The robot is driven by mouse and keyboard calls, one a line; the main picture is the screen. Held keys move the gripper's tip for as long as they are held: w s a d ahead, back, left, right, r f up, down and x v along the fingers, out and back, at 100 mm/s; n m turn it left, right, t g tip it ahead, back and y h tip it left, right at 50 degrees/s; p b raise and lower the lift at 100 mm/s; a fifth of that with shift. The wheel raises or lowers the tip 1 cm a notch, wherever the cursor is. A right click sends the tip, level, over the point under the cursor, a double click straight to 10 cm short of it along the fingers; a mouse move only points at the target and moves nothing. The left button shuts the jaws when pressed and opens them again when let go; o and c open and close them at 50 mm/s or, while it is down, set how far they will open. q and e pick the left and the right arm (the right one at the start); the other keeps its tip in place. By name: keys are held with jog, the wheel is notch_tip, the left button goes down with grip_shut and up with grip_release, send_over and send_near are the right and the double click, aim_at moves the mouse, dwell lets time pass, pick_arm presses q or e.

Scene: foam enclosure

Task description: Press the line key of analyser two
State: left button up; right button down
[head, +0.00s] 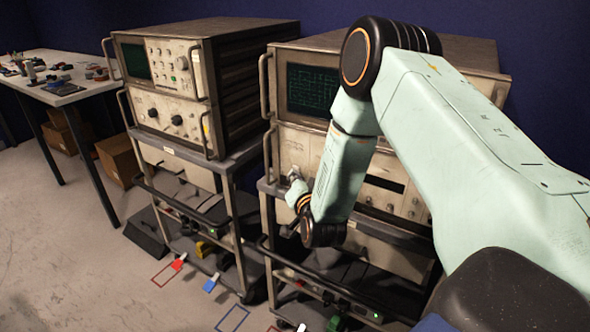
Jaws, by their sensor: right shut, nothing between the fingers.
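Two analysers stand on carts, and I cannot read which is number two. The right analyser (300,148) has a dark screen (312,90) with a green grid trace. My right arm covers much of its front. My right gripper (294,178) is small in view, shut and empty, at the left part of this analyser's lower front panel. I cannot tell whether it touches the panel. The line key cannot be made out there. The left analyser (172,110) has a dark screen, a knobbed upper panel and two dark knobs below. My left gripper is out of view.
A white table (60,92) with small items stands at the far left, cardboard boxes (118,158) beneath it. The cart (228,165) under the left analyser holds cables and a power strip. Red and blue tags (210,284) hang low. Floor at lower left is clear.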

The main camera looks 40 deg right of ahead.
dwell(0.4)
jog(key=shift+a, duration=0.3)
jog(key=s+a+b, duration=0.1)
jog(key=s+a, duration=0.1)
jog(key=a, duration=0.3)
jog(key=shift+s+a, duration=0.2)
jog(key=shift+a, duration=0.1)
dwell(0.3)
